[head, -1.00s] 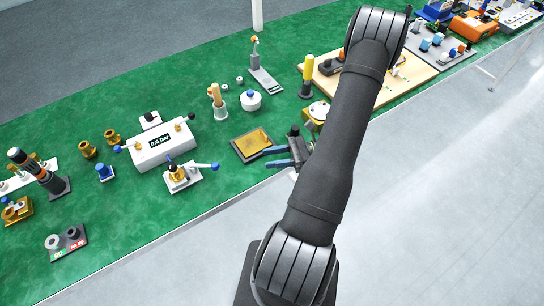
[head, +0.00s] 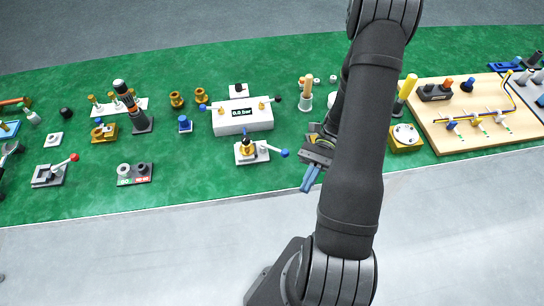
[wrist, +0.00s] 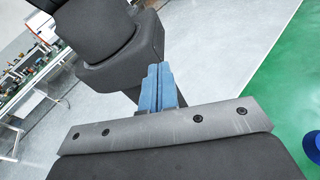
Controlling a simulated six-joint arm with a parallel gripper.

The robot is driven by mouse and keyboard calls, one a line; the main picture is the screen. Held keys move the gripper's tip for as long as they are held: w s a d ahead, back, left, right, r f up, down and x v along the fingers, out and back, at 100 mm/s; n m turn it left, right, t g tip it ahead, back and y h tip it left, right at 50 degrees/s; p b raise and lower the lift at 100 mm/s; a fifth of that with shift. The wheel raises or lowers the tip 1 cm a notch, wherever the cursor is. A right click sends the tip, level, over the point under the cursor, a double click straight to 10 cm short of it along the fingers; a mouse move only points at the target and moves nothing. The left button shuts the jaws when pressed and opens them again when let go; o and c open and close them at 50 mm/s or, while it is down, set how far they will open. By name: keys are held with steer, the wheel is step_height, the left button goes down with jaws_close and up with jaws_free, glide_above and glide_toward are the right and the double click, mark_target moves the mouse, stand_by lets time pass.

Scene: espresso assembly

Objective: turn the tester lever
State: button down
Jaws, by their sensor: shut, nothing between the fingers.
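The tester is a white box (head: 262,121) with a dark "bar" display, in the middle of the green table in the head view. A lever with a blue ball (head: 206,108) sticks out at its left end. A dark knob (head: 276,98) shows at its right end. My gripper (head: 311,178) is to the right of and in front of the tester, near the table's front edge, touching nothing that I can see. Its blue fingers are together and empty; they also show shut in the wrist view (wrist: 158,88). The tester is not visible in the wrist view.
A small white fixture with a blue-ball handle (head: 284,153) stands between the tester and my gripper. A blue-topped piece (head: 184,124) stands just left of the tester. A yellow-capped post (head: 407,87) and a wooden board (head: 440,136) are right of my arm.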

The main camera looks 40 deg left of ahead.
steer(key=s+a+n+t+h, duration=0.1)
steer(key=s+a+n+t, duration=0.2)
steer(key=a+t, duration=0.3)
steer(key=s+a+n+t+h, duration=0.2)
steer(key=a+n+t, duration=0.4)
steer(key=t, duration=0.8)
steer(key=s+a+n+t+h, duration=0.1)
steer(key=s+a+n+t, duration=0.3)
steer(key=t, duration=0.6)
steer(key=shift+s+a+f+n, duration=0.2)
steer(key=shift+s+a, duration=0.1)
steer(key=shift+a, duration=0.4)
steer(key=shift+s+a+f+n, duration=0.1)
steer(key=shift+s+a+n, duration=0.15)
steer(key=shift+a, duration=0.45)
steer(key=x, duration=1.4)
steer(key=shift+r, duration=0.3)
steer(key=shift+d+t, duration=0.1)
steer(key=shift+t, duration=0.2)
